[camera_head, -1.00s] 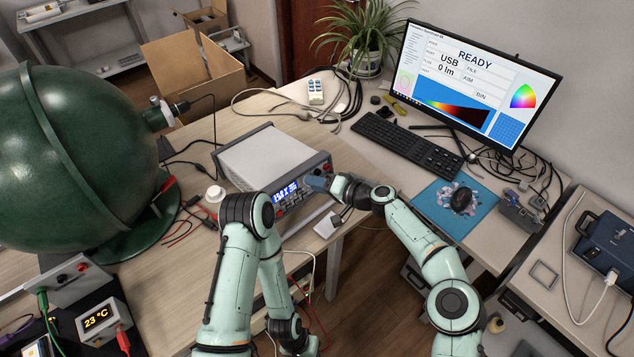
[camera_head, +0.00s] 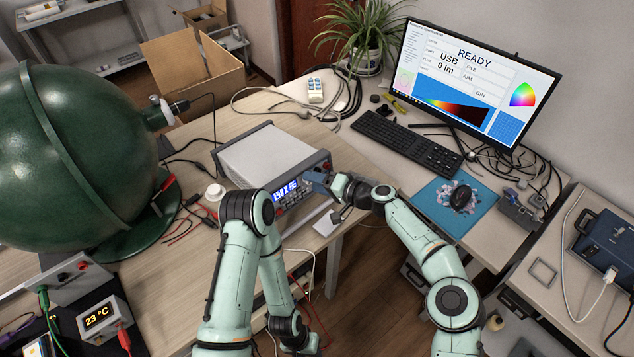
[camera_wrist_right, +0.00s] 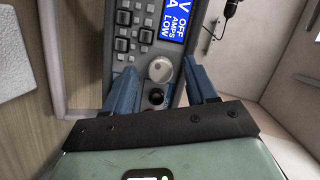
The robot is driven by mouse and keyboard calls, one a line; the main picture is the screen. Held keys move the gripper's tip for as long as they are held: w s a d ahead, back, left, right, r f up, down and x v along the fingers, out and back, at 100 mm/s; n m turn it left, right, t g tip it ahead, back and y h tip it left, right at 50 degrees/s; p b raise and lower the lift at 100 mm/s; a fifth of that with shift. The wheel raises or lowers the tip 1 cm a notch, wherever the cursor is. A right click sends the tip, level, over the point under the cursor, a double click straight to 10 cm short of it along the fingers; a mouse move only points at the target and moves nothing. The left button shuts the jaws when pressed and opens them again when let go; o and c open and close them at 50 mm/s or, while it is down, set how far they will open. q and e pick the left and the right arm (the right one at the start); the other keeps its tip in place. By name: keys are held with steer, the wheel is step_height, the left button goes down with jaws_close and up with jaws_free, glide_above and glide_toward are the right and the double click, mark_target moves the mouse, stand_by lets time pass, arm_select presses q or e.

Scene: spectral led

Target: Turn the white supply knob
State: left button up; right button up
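The white supply knob (camera_wrist_right: 160,68) is round and pale, on the front panel of the grey bench supply (camera_head: 262,155), below its lit blue display (camera_wrist_right: 170,22). In the head view my right gripper (camera_head: 316,183) is at the right part of that panel and hides the knob. In the right wrist view my right gripper (camera_wrist_right: 160,72) has its two blue fingers apart, one on each side of the knob, with a visible gap on both sides. Contact does not show.
A dark knob and a red socket sit just below the white knob. A white pad (camera_head: 326,223) lies at the table's front edge. The green sphere (camera_head: 75,165) and loose leads are on the left. The keyboard (camera_head: 405,143) and monitor (camera_head: 480,85) are on the right.

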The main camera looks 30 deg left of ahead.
steer(key=shift+d, duration=0.1)
arm_select(q)
steer(key=shift+s+f+b, duration=0.5)
steer(key=shift+f+b, duration=0.15)
steer(key=shift+f, duration=0.15)
steer(key=shift+s+f+b, duration=0.5)
steer(key=shift+f+b, duration=0.15)
steer(key=shift+f, duration=0.15)
steer(key=shift+s+f+b, duration=0.5)
steer(key=shift+f+b, duration=0.15)
steer(key=shift+f, duration=0.15)
arm_select(e)
steer(key=v, duration=1.3)
steer(key=shift+d, duration=0.1)
